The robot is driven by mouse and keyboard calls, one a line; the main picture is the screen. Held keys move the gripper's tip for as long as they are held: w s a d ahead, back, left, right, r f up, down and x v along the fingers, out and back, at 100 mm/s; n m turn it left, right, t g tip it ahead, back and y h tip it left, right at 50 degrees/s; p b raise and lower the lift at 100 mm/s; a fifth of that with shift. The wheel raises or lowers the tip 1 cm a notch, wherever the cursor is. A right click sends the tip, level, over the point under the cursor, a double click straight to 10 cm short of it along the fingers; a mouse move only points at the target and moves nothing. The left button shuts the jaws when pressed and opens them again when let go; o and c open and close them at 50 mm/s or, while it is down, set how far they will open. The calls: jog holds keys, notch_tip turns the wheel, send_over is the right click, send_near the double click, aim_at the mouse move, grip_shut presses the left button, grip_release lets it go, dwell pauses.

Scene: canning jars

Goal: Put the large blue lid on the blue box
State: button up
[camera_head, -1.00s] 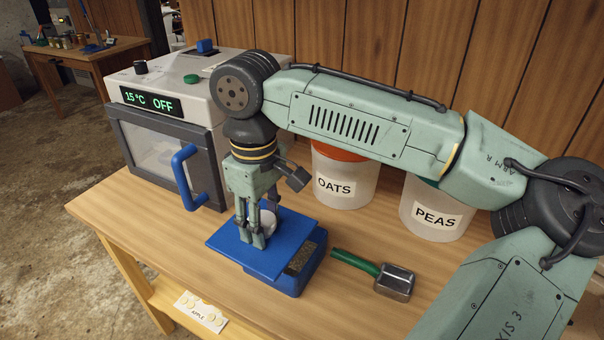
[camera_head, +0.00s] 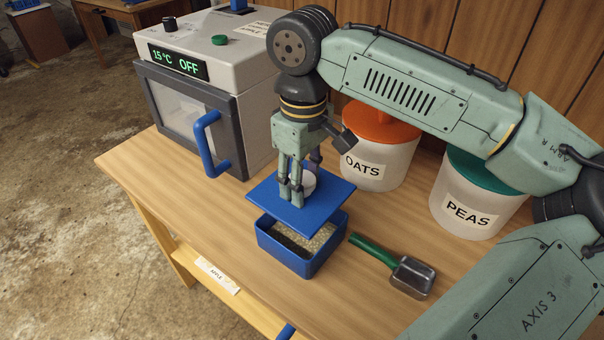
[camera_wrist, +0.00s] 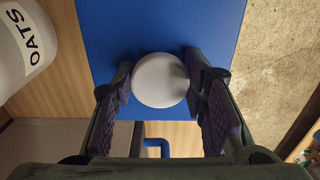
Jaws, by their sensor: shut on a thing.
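The large blue lid (camera_head: 328,197) is a flat square plate with a white round knob (camera_head: 308,182). My gripper (camera_head: 297,198) is shut on this knob from above and holds the lid roughly level. The blue box (camera_head: 326,255) stands open on the table below the lid, with pale grainy contents. In the head view the lid overlaps the box's far part, and the near part of the opening shows. A gap between them seems visible. In the wrist view the fingers flank the knob (camera_wrist: 160,80) over the lid (camera_wrist: 190,22); the box is hidden there.
A metal scoop with a green handle (camera_head: 372,250) lies right of the box. OATS (camera_head: 378,165) and PEAS (camera_head: 470,210) containers stand behind. A grey appliance (camera_head: 185,110) with a blue door handle stands back left. The table (camera_head: 185,190) is clear left of the box.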

jog(key=shift+f+b, duration=1.2)
jog(key=shift+f, duration=1.7)
jog(key=shift+p, duration=0.35)
jog(key=shift+f, duration=0.3)
jog(key=shift+f, duration=0.5)
dwell(0.4)
jog(key=o, duration=1.3)
jog(key=shift+c, duration=0.2)
